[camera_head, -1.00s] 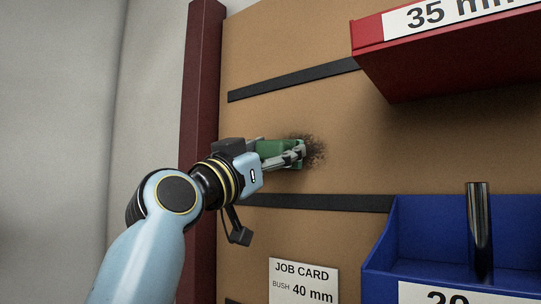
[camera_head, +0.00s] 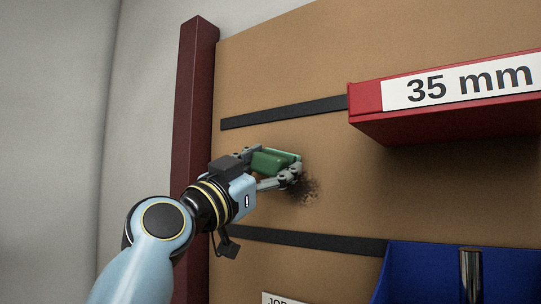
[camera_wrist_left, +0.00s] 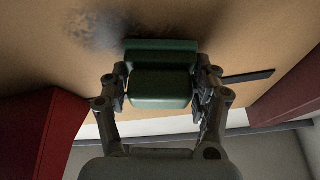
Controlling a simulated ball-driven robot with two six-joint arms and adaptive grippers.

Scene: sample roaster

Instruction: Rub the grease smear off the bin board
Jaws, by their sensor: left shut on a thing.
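The grease smear (camera_head: 305,191) is a dark, speckled patch on the tan bin board (camera_head: 270,65). In the left wrist view it shows as a dark smudge (camera_wrist_left: 95,30) beside the block's upper left. My left gripper (camera_head: 284,168) is shut on a green block (camera_head: 272,161), with a finger on each side of it. In the left wrist view the green block (camera_wrist_left: 160,90) has a wider flat part at its far end, against or very near the board. In the head view the block is just up and left of the smear. My right gripper is not in view.
A red bin (camera_head: 420,125) labelled 35 mm juts from the board at upper right. A blue bin (camera_head: 420,270) with a shiny metal cylinder (camera_head: 470,275) is at lower right. Black strips (camera_head: 285,112) cross the board. A dark red post (camera_head: 193,150) stands at its left edge.

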